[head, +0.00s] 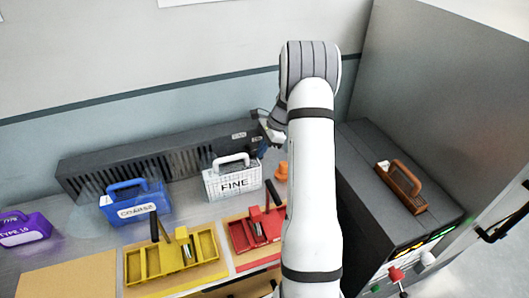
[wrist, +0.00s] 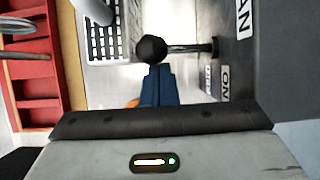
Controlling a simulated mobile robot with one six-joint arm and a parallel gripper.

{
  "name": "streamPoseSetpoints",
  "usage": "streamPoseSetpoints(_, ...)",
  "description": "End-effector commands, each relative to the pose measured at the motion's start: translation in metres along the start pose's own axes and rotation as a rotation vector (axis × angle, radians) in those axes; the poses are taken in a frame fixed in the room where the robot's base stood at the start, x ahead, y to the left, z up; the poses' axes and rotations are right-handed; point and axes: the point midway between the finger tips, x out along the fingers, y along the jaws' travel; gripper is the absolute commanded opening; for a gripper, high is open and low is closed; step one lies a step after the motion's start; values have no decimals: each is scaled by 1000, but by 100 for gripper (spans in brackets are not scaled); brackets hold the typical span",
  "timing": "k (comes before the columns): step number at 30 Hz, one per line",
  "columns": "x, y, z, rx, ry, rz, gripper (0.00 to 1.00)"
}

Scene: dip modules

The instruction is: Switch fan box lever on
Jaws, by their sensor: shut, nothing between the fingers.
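The fan box (head: 130,168) is the long dark vented box along the back wall in the head view. In the wrist view its dark face (wrist: 290,60) fills the right side, with FAN and ON labels and a third, partly hidden label. Its lever (wrist: 185,48) is a metal rod sticking out leftward from the box, ending in a black ball knob (wrist: 150,49). My gripper (wrist: 157,72) has its blue fingers shut and empty, tips right at the knob; I cannot tell whether they touch it. In the head view my gripper (head: 271,132) is at the box's right end, partly behind my arm.
A white FINE case (head: 232,185), a blue case (head: 135,203) and a purple case (head: 24,232) stand in front of the box. Yellow (head: 140,268) and red (head: 240,238) trays lie nearer. A dark cabinet (head: 375,185) with a brown-handled item (head: 400,187) stands right.

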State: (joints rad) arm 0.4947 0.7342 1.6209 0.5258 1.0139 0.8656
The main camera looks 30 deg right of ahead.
Motion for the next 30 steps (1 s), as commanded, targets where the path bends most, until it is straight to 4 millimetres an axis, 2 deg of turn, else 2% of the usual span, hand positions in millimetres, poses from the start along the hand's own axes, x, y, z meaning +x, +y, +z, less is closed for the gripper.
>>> streamPoseSetpoints(30, -12, -3, 2, 5, 1, -3, 0)
